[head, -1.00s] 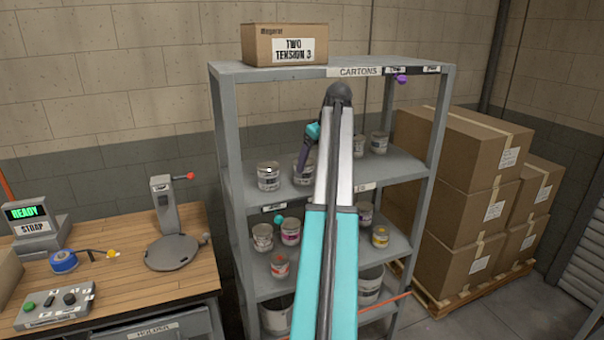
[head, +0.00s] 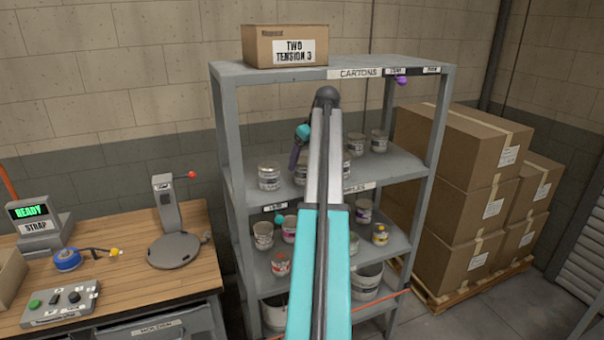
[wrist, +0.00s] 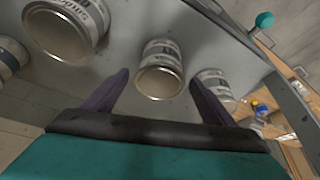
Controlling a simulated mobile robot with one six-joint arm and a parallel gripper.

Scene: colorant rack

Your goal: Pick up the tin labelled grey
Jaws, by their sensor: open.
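Several pale grey tins with white labels stand on the upper rack shelf in the head view, among them a left tin (head: 268,177) and a back right tin (head: 378,141). No label there is readable, so I cannot tell which is grey. My gripper (head: 294,163) is over this shelf, mostly hidden behind my arm. In the wrist view my gripper (wrist: 158,78) is open and empty. A middle tin (wrist: 160,72) shows between its two dark fingers, seemingly just ahead of the tips. A larger tin (wrist: 65,35) is to its left and another tin (wrist: 212,84) to its right.
The lower shelf holds several tins, including one with a yellow mark (head: 380,236). The rack's grey posts (head: 229,130) and top board frame the shelf. A workbench (head: 125,280) stands left, stacked cartons (head: 465,190) right. My arm hides the rack's middle.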

